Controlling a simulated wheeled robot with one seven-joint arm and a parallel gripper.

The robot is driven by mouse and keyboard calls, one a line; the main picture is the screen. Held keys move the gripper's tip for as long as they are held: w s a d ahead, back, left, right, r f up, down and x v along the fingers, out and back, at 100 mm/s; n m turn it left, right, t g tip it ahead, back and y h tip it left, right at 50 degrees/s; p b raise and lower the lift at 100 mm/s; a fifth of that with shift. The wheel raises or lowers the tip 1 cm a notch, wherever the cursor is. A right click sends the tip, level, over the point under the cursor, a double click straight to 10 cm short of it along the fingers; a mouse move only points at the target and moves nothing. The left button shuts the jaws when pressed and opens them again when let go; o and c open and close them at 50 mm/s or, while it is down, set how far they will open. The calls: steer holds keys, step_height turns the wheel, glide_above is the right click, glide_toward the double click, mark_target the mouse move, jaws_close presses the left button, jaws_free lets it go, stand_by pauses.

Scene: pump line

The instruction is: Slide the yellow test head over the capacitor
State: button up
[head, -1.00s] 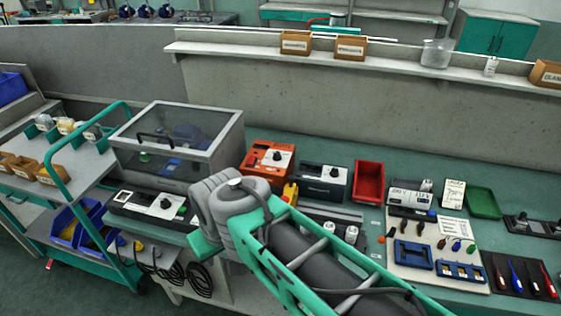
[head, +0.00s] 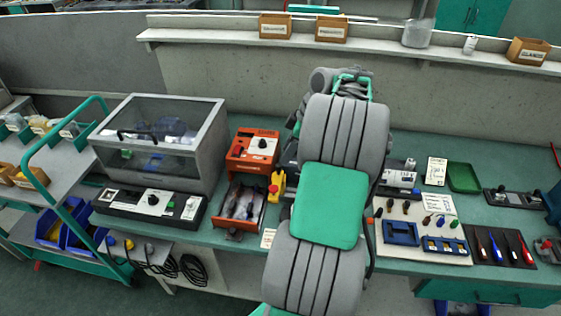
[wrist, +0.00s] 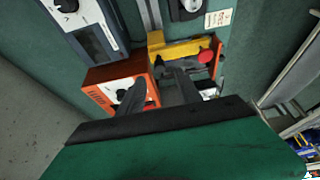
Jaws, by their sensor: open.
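The yellow test head (head: 277,186), with a red knob on top, stands at the right side of an orange-framed fixture (head: 233,229) on the bench. In the wrist view the yellow head (wrist: 172,49) spans the far side of that fixture, its red knob at the right. Small grey parts lie inside the frame; I cannot tell which is the capacitor. In the wrist view my gripper (wrist: 156,80) is open, its dark fingers apart and empty, above the orange instrument and fixture, short of the yellow head. My arm hides the gripper in the head view.
An orange instrument with a dial (head: 254,147) stands behind the fixture. A clear-lidded box (head: 211,150) and a dark control unit (head: 150,205) are at left. A tool board (head: 440,222) and a green tray (head: 463,177) lie right of my arm. A shelf (head: 370,47) runs behind.

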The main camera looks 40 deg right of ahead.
mark_target(279, 165)
steer(key=x, duration=0.5)
steer(key=shift+w+a+f, duration=0.1)
steer(key=shift+w+f, duration=0.05)
steer(key=shift+f, duration=0.2)
jaws_close()
stand_by(1.0)
